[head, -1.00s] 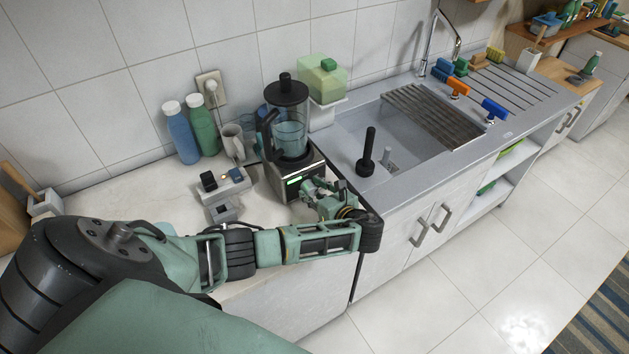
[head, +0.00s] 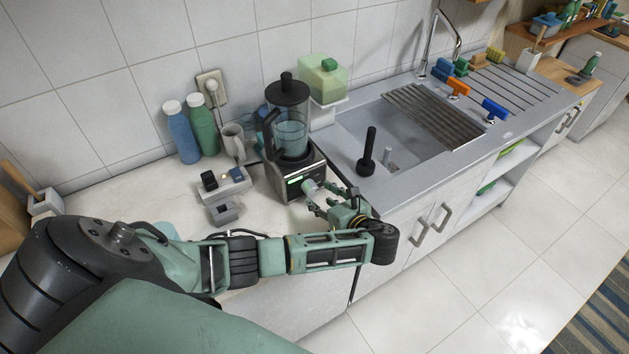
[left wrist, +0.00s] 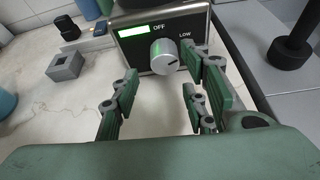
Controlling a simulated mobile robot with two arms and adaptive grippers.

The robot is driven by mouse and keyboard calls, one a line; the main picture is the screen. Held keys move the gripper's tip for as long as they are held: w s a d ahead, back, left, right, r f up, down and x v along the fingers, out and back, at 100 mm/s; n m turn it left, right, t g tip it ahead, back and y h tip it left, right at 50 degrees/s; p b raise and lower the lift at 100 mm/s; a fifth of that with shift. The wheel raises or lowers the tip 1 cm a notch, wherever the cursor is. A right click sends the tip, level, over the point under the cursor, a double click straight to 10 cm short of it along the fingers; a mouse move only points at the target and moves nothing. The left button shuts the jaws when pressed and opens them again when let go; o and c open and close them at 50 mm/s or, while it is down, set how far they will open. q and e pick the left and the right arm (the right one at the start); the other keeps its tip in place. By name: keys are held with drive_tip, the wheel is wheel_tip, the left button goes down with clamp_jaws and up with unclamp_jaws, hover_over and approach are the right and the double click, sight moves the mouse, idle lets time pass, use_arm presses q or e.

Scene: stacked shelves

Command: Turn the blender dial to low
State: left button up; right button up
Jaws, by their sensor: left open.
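The blender (head: 289,140) stands on the counter, with a dark lid and a clear jug on a metal base. Its front panel has a lit green display (left wrist: 141,32) and a round silver dial (left wrist: 164,56). The left wrist view shows "OFF" above the dial and "LOW" to its upper right. The dial's dark mark points to the right and slightly up, toward "LOW". My left gripper (head: 327,196) is in front of the dial. In the left wrist view its green fingers (left wrist: 160,95) are spread apart, with nothing between them. My right gripper is not in view.
A grey square block (head: 225,211) and a small grey stand (head: 224,185) lie left of the blender. Blue and green bottles (head: 203,126) and a jug stand behind. The sink (head: 372,130) with a black plunger-like object (head: 367,152) is at right.

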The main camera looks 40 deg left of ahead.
use_arm(q)
drive_tip(key=v, duration=0.7)
drive_tip(key=shift+f, duration=0.1)
